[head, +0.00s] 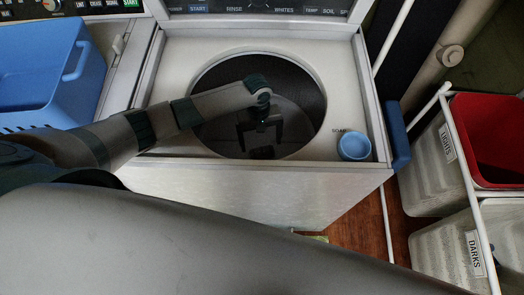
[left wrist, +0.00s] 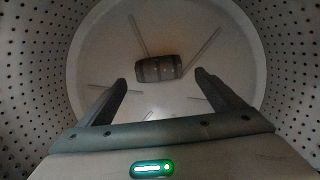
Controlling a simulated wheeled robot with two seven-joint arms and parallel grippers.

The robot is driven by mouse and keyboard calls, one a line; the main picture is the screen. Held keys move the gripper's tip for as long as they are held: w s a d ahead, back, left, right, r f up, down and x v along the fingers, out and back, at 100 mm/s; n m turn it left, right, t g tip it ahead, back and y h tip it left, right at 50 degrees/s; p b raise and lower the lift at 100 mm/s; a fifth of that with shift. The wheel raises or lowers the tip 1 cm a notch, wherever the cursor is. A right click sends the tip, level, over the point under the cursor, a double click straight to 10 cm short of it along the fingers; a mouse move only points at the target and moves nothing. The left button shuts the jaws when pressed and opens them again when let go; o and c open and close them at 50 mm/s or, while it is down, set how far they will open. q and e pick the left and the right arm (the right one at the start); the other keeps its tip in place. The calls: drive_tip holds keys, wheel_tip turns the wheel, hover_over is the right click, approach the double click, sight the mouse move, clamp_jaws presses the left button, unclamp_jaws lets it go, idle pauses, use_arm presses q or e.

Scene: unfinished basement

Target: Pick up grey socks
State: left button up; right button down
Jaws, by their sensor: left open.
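The grey socks (left wrist: 159,68) are a dark rolled bundle lying on the pale floor of the washer drum, in the left wrist view. My left gripper (left wrist: 163,86) is open, with one finger to each side of the socks' line and the socks lying beyond the fingertips, apart from them. In the head view my left gripper (head: 260,133) reaches down inside the open washer (head: 175,75). A dark shape below it there may be the socks, but it is too dim to tell. My right gripper is not in view.
The perforated drum wall (left wrist: 285,60) surrounds my left gripper. A light blue soap cup (head: 354,146) sits at the washer's front right corner. A blue basket (head: 40,65) stands at left.

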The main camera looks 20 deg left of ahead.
sight(262, 149)
use_arm(q)
drive_tip(key=shift+s+d+f+p, duration=0.15)
drive_tip(key=shift+f+p, duration=0.05)
drive_tip(key=shift+f, duration=0.65)
drive_tip(key=shift+s+d+f+p, duration=0.1)
drive_tip(key=shift+f+p, duration=0.15)
drive_tip(key=shift+f, duration=0.6)
drive_tip(key=shift+s+d+f+p, duration=0.15)
drive_tip(key=shift+f+p, duration=0.05)
drive_tip(key=shift+f, duration=0.65)
drive_tip(key=shift+c, duration=0.5)
drive_tip(key=c, duration=1)
